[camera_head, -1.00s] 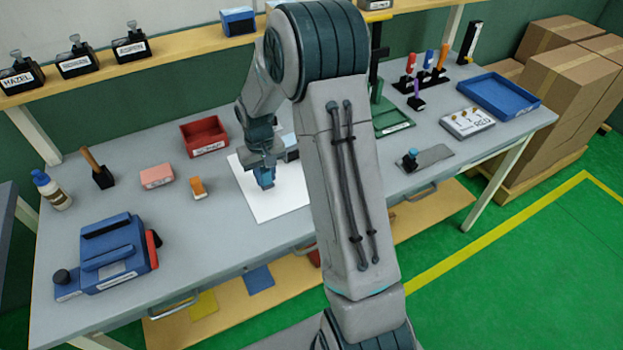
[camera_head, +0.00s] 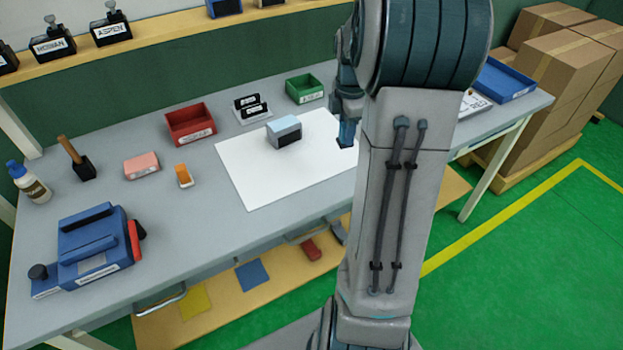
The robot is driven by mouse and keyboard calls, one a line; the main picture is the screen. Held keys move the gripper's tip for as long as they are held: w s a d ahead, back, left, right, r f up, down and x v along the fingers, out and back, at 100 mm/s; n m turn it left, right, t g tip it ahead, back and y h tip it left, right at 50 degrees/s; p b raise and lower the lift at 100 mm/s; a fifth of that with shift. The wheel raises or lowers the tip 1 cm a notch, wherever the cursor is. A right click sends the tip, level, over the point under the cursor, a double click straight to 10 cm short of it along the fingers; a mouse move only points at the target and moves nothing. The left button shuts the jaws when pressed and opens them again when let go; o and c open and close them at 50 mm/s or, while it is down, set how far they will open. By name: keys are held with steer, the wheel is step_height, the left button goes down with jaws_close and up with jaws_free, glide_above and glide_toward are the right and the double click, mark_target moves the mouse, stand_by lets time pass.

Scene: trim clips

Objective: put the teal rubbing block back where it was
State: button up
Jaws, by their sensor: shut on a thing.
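My gripper (camera_head: 347,139) is over the right part of a white sheet (camera_head: 248,184) on the workbench. It is shut on a small blue-teal piece, which I take to be the teal rubbing block (camera_head: 347,131); the piece is small and partly hidden by the fingers. I cannot tell how far above the sheet it is. A separate box-like block with a pale blue top and grey sides (camera_head: 284,132) stands on the sheet, left of the gripper. My arm hides the bench to the right of the gripper.
A red bin (camera_head: 190,124), a black-and-white holder (camera_head: 251,109) and a green bin (camera_head: 304,88) stand behind the sheet. A pink block (camera_head: 141,166) and an orange piece (camera_head: 184,176) are at left. A blue device (camera_head: 92,249) occupies the front left. A blue tray (camera_head: 503,80) is at far right.

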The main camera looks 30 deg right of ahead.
steer(key=w+a+f+n, duration=0.1)
steer(key=a+f, duration=0.2)
steer(key=a, duration=0.2)
steer(key=w+a+f+n, duration=0.1)
steer(key=a+f, duration=0.1)
steer(key=a, duration=0.1)
steer(key=shift+w+f+n+p, duration=0.3)
steer(key=shift+w+f+p, duration=0.05)
steer(key=shift+p, duration=0.05)
steer(key=shift+f, duration=2.05)
steer(key=shift+f, duration=0.1)
steer(key=shift+f, duration=0.15)
steer(key=o, duration=1)
